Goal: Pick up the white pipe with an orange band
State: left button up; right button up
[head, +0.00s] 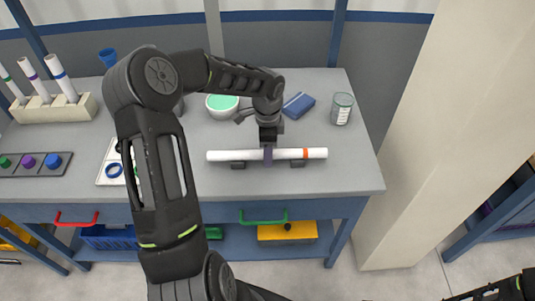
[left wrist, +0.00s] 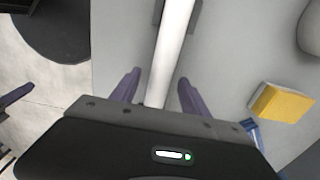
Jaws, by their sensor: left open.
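The white pipe (head: 228,155) with an orange band (head: 305,153) lies level across two dark supports near the front of the table. My left gripper (head: 267,153) is over the pipe's middle, left of the band, pointing down. In the left wrist view its two purple fingers (left wrist: 159,77) are apart, one on each side of the white pipe (left wrist: 174,45). A gap shows between the pipe and each finger. The orange band is not visible in the left wrist view. My right gripper is not in view; only part of a dark arm shows at the lower right.
A blue block (head: 298,105), a can (head: 342,108) and a bowl with green inside (head: 222,105) stand behind the pipe. A rack (head: 52,114) with banded pipes is at the left. The table's right front corner is clear.

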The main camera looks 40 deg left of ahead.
pick_arm(q)
jog(key=shift+c, duration=0.4)
grip_shut()
notch_tip(320, 180, up, 10)
jog(key=b, duration=0.1)
dwell(0.6)
dwell(0.9)
